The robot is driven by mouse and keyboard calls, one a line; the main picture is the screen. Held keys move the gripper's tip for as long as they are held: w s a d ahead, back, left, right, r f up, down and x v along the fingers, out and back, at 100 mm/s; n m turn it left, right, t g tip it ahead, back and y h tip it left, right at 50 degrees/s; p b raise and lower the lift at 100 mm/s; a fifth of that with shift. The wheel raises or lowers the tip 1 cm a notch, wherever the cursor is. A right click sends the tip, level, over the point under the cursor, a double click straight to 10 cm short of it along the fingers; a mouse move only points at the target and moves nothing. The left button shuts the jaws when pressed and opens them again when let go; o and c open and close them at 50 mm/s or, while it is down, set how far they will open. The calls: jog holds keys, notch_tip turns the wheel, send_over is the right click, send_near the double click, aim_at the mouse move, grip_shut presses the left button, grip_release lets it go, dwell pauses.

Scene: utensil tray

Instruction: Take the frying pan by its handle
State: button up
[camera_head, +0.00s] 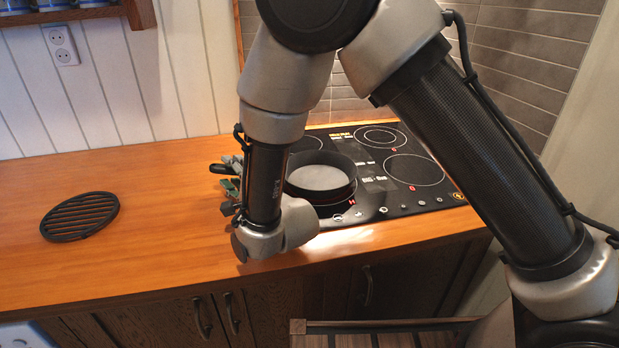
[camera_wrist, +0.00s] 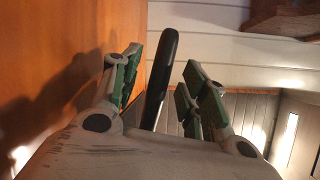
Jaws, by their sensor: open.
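The dark frying pan (camera_head: 322,192) sits on the left front part of the black cooktop, partly hidden behind my arm. Its black handle (camera_head: 219,169) points left, and the tip shows just past my fingers. My gripper (camera_head: 231,174) is open at the left side of the pan, low over the counter. In the wrist view the handle (camera_wrist: 161,75) lies between the two green-padded fingers of my gripper (camera_wrist: 163,72). Most of the handle is hidden in the head view.
The cooktop (camera_head: 415,195) is set in the wooden counter (camera_head: 150,225). A round black slatted trivet (camera_head: 80,216) lies on the counter at the left. The counter between the trivet and my gripper is clear. A wall with an outlet (camera_head: 62,45) and a shelf stands behind.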

jog(key=shift+x, duration=0.85)
grip_shut()
jog(key=shift+r, duration=0.1)
